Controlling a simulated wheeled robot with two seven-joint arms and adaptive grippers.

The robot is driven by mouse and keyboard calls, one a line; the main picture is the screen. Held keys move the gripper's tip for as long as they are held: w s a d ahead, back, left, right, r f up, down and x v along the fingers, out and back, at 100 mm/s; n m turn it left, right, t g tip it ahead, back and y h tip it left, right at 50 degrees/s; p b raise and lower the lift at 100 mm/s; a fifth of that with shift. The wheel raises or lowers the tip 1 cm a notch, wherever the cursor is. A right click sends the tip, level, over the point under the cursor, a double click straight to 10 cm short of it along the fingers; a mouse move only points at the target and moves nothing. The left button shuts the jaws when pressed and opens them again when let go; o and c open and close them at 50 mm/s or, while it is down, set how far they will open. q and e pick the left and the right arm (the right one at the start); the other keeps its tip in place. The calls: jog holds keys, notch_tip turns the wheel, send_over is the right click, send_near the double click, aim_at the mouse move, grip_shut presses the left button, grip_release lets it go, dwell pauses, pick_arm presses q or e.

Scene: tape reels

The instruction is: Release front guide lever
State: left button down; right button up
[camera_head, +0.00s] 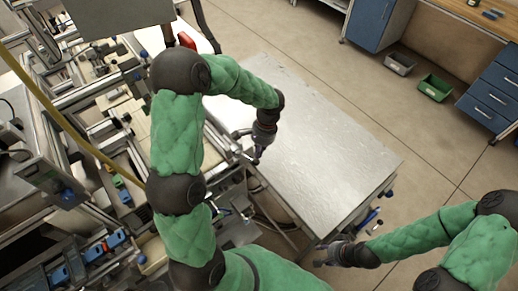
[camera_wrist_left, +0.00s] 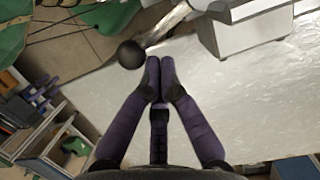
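In the left wrist view a round black knob (camera_wrist_left: 130,54), possibly the front guide lever's, sits just left of the fingertips. A shiny metal bar lies beyond it. The knob's attachment is unclear. My left gripper (camera_wrist_left: 160,72) has its purple fingers brought together at the tips, with nothing visible between them. In the head view my left gripper (camera_head: 256,158) is over the left edge of the pale metal table, beside the machine; the lever cannot be made out there. My right gripper (camera_head: 325,255) is near the table's front right corner, away from the machine, its fingers too small to judge.
The pale metal table (camera_head: 320,160) has a clear top. The machine (camera_head: 100,125) with rails and rollers fills the left side. A grey metal block (camera_wrist_left: 245,28) stands close to the left fingers. Bins (camera_head: 435,88) and blue cabinets (camera_head: 495,95) are far off at the upper right.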

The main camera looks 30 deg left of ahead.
aim_at(255, 160)
pick_arm(q)
jog(key=s+m, duration=0.1)
jog(key=m, duration=0.1)
jog(key=s+m, duration=0.2)
jog(key=shift+d+r+m+t+y, duration=0.1)
jog(key=shift+d+m+t+y, duration=0.1)
jog(key=shift+m+t+y, duration=0.15)
jog(key=shift+s+a+m+t+p, duration=0.2)
jog(key=shift+s+m, duration=0.3)
jog(key=shift+m, duration=0.3)
jog(key=shift+s+a+m+t+p, duration=0.1)
jog(key=shift+s+m+t, duration=0.15)
jog(key=shift+s+m, duration=0.4)
jog(key=shift+s+a+m+t+p, duration=0.15)
jog(key=shift+s+m, duration=0.25)
jog(key=shift+m, duration=0.5)
pick_arm(e)
jog(key=shift+r, duration=0.4)
